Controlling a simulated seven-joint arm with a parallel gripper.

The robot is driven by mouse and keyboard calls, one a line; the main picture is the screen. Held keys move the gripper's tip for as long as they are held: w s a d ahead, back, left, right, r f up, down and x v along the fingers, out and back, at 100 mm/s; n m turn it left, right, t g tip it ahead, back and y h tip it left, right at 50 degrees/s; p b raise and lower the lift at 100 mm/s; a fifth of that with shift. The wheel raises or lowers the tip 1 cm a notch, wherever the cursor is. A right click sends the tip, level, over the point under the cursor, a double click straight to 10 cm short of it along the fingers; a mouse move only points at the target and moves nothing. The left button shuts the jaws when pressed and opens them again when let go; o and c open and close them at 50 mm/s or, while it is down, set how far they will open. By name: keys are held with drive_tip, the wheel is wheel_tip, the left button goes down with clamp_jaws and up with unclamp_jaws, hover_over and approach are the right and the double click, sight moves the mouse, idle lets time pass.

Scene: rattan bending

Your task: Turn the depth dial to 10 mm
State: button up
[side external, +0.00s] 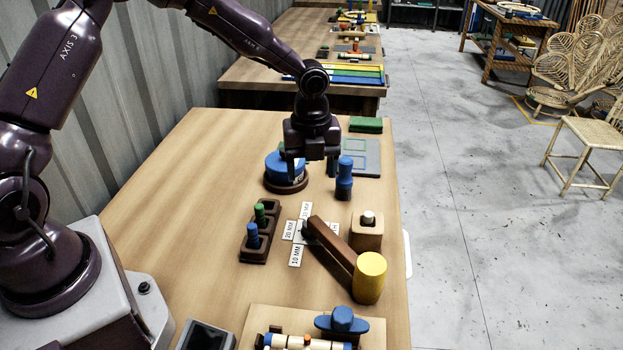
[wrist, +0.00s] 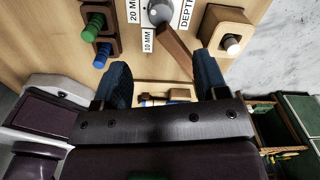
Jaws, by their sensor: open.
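The depth dial is a brown wooden lever (side external: 335,247) on a dark grey hub, with a fat yellow knob (side external: 370,277) at its outer end. White labels surround the hub; "10 MM" (side external: 296,255) and "20 MM" (side external: 289,229) are readable. The lever points to the lower right, apart from the 10 MM label. In the wrist view, the lever (wrist: 177,46) runs from a grey hub (wrist: 159,12) beside the 10 MM label (wrist: 148,40); the yellow knob is not discernible there. My gripper (side external: 312,170) is open and empty, pointing down above the bench behind the dial; its fingers (wrist: 162,62) are wide apart.
A wooden block with a pale peg (side external: 367,230) stands right of the dial; a dark rack with green and blue pegs (side external: 260,232) stands left. A blue turntable (side external: 286,171) and a blue upright post (side external: 344,180) flank my gripper. A board with rods (side external: 310,335) lies at the front.

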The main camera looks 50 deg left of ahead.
drive_tip(key=f, duration=1.4)
drive_tip(key=shift+s+d, duration=0.2)
drive_tip(key=shift+d, duration=0.15)
